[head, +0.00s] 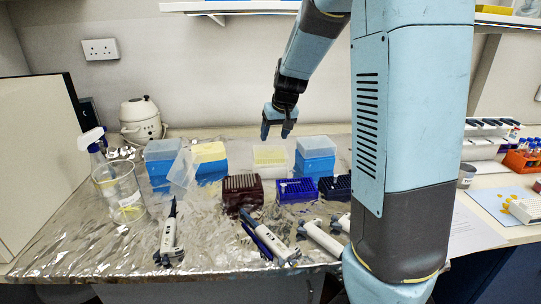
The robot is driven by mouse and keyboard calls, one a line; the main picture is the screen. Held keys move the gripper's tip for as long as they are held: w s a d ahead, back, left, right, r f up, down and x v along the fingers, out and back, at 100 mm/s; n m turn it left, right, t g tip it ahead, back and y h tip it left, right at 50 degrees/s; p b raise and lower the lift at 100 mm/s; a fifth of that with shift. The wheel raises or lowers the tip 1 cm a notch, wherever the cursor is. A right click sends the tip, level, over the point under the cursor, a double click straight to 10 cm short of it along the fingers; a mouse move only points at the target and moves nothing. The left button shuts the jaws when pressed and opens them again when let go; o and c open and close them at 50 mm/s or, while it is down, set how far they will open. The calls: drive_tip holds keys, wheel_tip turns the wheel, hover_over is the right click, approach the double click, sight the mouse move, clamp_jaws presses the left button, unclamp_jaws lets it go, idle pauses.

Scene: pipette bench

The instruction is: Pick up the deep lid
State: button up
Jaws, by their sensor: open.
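Several tip boxes stand in a row at the back of the foil-covered bench. A translucent lid (183,168) leans at a tilt between the left blue box (160,172) and the yellow-topped box (209,153). Pale covers also top the left blue box and the right blue box (315,167). I cannot tell for certain which cover is the deep lid. My gripper (277,133) points down, open and empty. It appears above or behind the clear box with yellow contents (270,157), right of the leaning lid; its depth is unclear.
A glass beaker (119,190) and a spray bottle (93,142) stand at the left. A dark red rack (243,192) and blue rack (296,190) sit before the boxes. Pipettes (169,235) lie along the front. A white cooker-like pot (140,119) stands behind.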

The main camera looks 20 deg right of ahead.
sight(271, 149)
drive_tip(key=shift+x, duration=2.75)
drive_tip(key=shift+s+d, duration=0.1)
drive_tip(key=shift+s, duration=0.05)
drive_tip(key=shift+c, duration=0.3)
clamp_jaws()
